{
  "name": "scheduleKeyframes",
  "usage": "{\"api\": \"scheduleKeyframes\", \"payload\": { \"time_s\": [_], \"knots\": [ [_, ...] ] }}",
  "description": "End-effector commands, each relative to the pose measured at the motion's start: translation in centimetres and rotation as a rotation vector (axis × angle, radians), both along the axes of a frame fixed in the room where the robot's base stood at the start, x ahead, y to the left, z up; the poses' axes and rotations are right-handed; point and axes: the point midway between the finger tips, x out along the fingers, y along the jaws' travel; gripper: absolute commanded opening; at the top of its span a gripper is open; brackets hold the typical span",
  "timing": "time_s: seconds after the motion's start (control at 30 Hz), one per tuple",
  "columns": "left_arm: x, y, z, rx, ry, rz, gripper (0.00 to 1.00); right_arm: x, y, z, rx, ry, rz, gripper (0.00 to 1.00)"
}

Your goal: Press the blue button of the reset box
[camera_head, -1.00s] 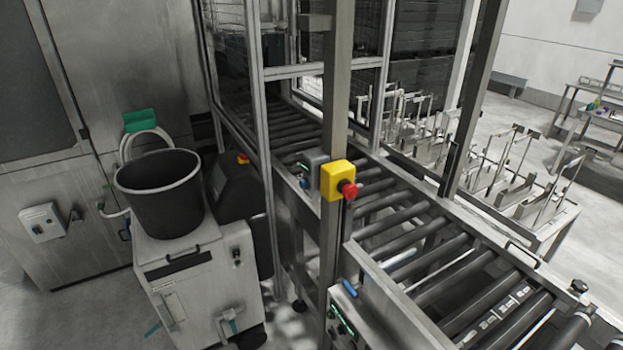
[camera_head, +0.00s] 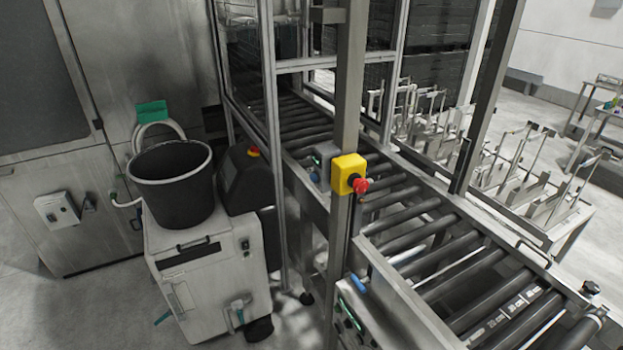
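No box is clearly readable as the reset box. A blue part (camera_head: 358,284) shows at the near end of the conveyor frame, above a panel with green marks (camera_head: 350,316). I cannot tell whether it is a button. A yellow box (camera_head: 348,172) with a red mushroom button (camera_head: 360,186) is fixed to the upright post. Neither of my grippers is in view.
A roller conveyor (camera_head: 420,236) runs from the caged machine toward the lower right. A black bucket (camera_head: 172,190) stands on a grey cabinet (camera_head: 215,270) at left. Metal racks (camera_head: 540,190) stand beyond the conveyor. Open floor (camera_head: 110,310) shows at lower left.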

Motion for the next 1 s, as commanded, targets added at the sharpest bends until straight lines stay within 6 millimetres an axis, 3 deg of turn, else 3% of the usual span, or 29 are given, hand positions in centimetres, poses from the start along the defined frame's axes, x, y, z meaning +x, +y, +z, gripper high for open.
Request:
{"api": "scheduleKeyframes", "payload": {
  "time_s": [0.23,0.27,0.5,0.53,1.0],
  "knots": [
    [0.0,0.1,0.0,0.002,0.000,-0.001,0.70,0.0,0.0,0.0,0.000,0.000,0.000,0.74],
    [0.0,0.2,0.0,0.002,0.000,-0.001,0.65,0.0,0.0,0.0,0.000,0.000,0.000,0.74],
    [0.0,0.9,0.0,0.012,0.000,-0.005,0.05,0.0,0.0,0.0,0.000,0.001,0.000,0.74],
    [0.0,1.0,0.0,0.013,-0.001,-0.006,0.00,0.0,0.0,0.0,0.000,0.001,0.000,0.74],
    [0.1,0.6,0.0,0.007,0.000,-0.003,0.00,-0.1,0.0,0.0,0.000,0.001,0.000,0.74]
  ]
}}
